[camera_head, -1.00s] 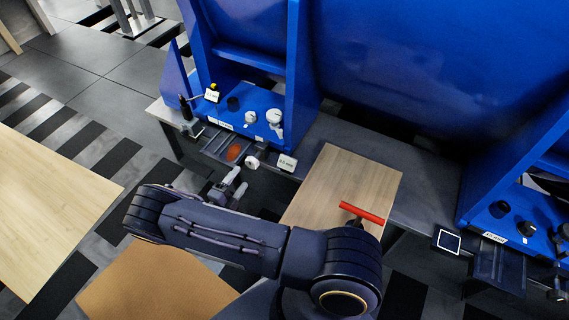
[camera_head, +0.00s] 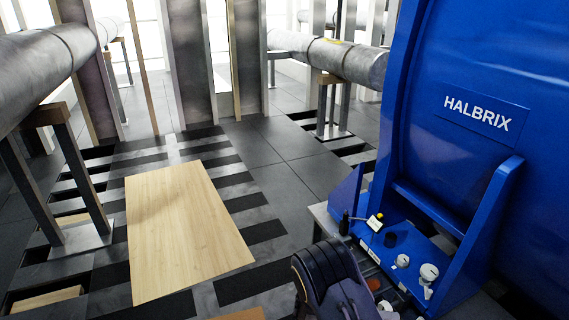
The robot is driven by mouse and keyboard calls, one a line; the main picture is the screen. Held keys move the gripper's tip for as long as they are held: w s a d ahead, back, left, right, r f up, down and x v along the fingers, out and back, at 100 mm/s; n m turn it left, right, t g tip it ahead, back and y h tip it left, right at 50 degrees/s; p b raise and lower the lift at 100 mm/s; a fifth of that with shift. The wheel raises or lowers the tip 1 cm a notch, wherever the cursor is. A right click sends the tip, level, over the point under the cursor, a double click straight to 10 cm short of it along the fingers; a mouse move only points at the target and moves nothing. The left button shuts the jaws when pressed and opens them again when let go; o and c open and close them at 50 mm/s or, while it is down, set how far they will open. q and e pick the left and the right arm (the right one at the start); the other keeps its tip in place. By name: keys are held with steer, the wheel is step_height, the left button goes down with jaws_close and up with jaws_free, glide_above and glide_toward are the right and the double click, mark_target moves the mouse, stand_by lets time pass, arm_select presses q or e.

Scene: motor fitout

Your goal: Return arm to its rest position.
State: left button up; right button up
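One of my dark arms (camera_head: 335,280) reaches into the bottom middle of the head view. Only its rounded joint housing and part of a link show. Its gripper cannot be made out; it is below the frame or behind the link. No other arm of mine and no other gripper is in view. The arm's link stands just left of the blue machine's (camera_head: 460,200) front ledge and covers part of that area. From this view I cannot tell whether the arm touches anything.
A wooden board (camera_head: 178,228) lies left of the arm. Big grey pipes (camera_head: 340,60) on stands are behind. Dark floor lies open in the middle.

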steer(key=s+a+r+m+t+y, duration=0.25)
steer(key=s+r+m+y, duration=0.8)
steer(key=m, duration=0.75)
steer(key=s+a+r+m+t+y, duration=0.2)
steer(key=s+a+r+m+y, duration=0.2)
steer(key=s+r+m+y, duration=0.75)
step_height(320, 180, up, 34)
steer(key=m+h+p, duration=0.3)
steer(key=m+p, duration=0.3)
steer(key=p, duration=2.5)
steer(key=shift+s+f+t, duration=0.1)
steer(key=shift+t, duration=0.15)
steer(key=shift+d, duration=0.1)
